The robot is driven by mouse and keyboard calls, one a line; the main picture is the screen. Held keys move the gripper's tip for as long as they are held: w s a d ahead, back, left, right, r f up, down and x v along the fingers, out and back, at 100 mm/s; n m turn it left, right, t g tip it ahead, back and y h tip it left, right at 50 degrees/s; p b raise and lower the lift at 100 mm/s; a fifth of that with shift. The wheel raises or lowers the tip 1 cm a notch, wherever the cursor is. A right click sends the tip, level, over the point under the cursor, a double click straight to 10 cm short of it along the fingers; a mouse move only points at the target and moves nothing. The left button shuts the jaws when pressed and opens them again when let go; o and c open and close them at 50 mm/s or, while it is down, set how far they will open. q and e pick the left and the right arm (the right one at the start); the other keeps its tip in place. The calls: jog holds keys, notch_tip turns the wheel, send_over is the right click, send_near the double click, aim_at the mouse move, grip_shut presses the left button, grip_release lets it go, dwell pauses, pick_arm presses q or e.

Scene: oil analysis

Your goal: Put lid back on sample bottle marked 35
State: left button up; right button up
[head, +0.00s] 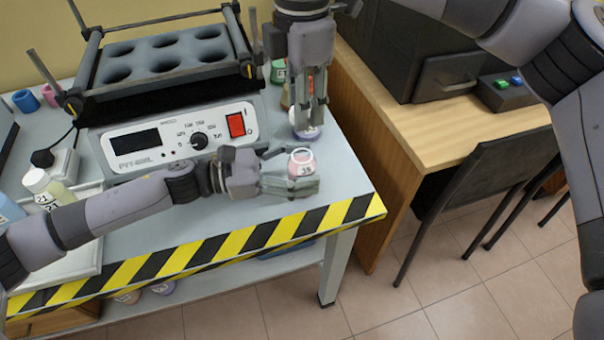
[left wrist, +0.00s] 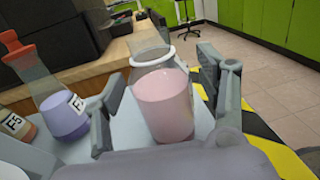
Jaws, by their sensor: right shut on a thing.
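The open sample bottle marked 35 (head: 301,163) holds pink liquid and has a white rim. It stands upright near the table's front right corner and shows large in the left wrist view (left wrist: 165,105). My left gripper (head: 290,182) is around it, with one finger on each side and small gaps between fingers and glass in the left wrist view (left wrist: 168,112). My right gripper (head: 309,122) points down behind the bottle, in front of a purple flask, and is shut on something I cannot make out. I cannot identify a loose lid for bottle 35.
A device with a rack (head: 190,137) fills the table behind my left arm. A bottle marked 21 (head: 45,188) stands at left. The striped table edge (head: 250,238) is close.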

pick_arm(q)
grip_shut()
dwell(0.7)
